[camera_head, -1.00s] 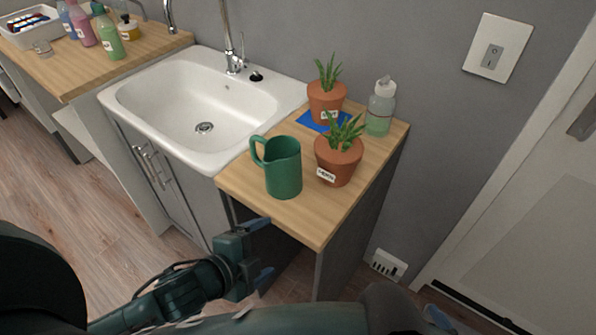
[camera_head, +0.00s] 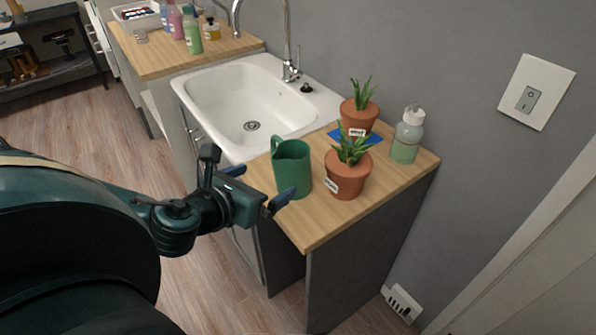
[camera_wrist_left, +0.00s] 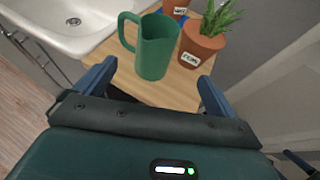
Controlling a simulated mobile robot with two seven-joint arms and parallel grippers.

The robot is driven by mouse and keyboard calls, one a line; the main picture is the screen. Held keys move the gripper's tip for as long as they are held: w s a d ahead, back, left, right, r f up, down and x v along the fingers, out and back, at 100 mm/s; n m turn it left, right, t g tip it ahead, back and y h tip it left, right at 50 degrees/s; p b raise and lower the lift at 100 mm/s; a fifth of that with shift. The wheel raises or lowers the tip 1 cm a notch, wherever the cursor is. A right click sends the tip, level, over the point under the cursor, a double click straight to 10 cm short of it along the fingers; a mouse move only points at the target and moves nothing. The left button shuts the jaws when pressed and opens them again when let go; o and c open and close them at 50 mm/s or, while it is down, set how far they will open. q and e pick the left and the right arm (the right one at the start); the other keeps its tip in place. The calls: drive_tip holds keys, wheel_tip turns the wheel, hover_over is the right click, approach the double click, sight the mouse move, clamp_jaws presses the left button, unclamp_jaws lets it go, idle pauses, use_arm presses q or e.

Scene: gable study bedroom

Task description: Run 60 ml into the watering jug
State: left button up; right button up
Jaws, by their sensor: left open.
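The green watering jug (camera_head: 292,170) stands upright on the wooden counter, right of the sink, its handle towards the sink side. In the left wrist view the jug (camera_wrist_left: 156,48) is ahead of and between the open fingers, apart from them. My left gripper (camera_head: 254,187) is open and empty, just in front of and left of the jug. The faucet (camera_head: 289,62) rises behind the white sink (camera_head: 205,88), with a small dark knob (camera_head: 306,88) beside it. The sink basin looks empty. The jug's inside is mostly hidden.
Two labelled terracotta plants, one close right of the jug (camera_head: 347,178) and one behind (camera_head: 358,118) by a blue mat (camera_head: 374,139), crowd the counter. A pump bottle (camera_head: 406,136) stands at the right. Bottles (camera_head: 192,30) stand on the far-left worktop.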

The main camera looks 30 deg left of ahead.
sight(286, 169)
use_arm(q)
drive_tip(key=b+x, duration=0.3)
drive_tip(key=x, duration=0.4)
drive_tip(key=shift+a+b, duration=0.15)
drive_tip(key=shift+b, duration=0.2)
drive_tip(key=shift+x, duration=0.85)
drive_tip(key=x, duration=0.4)
drive_tip(key=shift+a+f, duration=0.25)
drive_tip(key=shift+f, duration=0.05)
use_arm(e)
drive_tip(key=shift+w+a+f+y, duration=0.15)
drive_tip(key=shift+a+f+y, duration=0.15)
drive_tip(key=shift+a+f, duration=0.3)
drive_tip(key=shift+r, duration=0.1)
use_arm(q)
drive_tip(key=c, duration=1.2)
use_arm(e)
drive_tip(key=shift+a, duration=0.2)
